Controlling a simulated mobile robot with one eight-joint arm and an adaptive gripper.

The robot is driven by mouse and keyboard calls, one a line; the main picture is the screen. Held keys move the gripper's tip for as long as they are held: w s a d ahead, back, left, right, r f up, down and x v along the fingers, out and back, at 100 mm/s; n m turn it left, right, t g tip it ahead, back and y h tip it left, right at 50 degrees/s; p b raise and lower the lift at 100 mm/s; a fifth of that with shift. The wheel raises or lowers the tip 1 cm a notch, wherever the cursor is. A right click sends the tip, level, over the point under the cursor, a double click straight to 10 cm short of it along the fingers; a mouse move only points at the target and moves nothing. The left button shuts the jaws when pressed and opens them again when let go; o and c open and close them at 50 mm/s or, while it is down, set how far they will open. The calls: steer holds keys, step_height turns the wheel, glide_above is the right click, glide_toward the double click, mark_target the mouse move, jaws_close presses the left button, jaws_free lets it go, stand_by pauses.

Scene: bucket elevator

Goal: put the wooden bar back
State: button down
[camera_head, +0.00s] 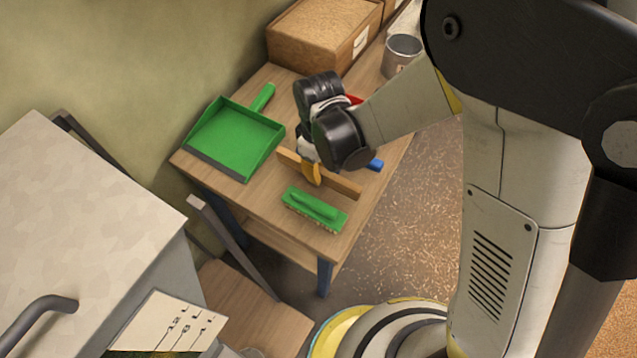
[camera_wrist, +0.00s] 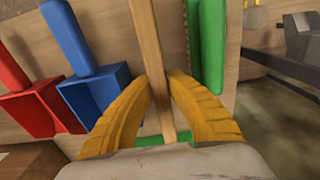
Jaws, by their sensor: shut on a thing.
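The wooden bar (camera_head: 346,186) is a long, plain light-brown strip over the wooden table (camera_head: 262,212), between the green dustpan and the green brush. My gripper (camera_head: 312,176) comes down on it from above, its orange fingers around the bar's middle. In the wrist view the bar (camera_wrist: 146,40) runs lengthwise between the two orange fingers of my gripper (camera_wrist: 160,88), which are shut on it. The fingers and wrist hide part of the bar. I cannot tell whether it touches the tabletop.
The green brush (camera_head: 314,209) lies close beside the bar, near the table's front edge. A green dustpan (camera_head: 236,138) lies at the left. A blue scoop (camera_wrist: 95,88) and a red scoop (camera_wrist: 38,103) lie on the bar's other side. A cardboard box (camera_head: 318,40) and metal cup (camera_head: 402,53) stand behind.

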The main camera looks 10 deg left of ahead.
mark_target(319, 188)
step_height(319, 188, down, 4)
steer(key=shift+s+f+b, duration=0.1)
steer(key=shift+f+b, duration=0.1)
steer(key=shift+b, duration=0.8)
steer(key=shift+r, duration=0.15)
steer(key=c, duration=1.8)
jaws_free()
steer(key=shift+f, duration=0.25)
steer(key=o, duration=0.3)
steer(key=shift+o, duration=0.2)
steer(key=shift+r, duration=0.1)
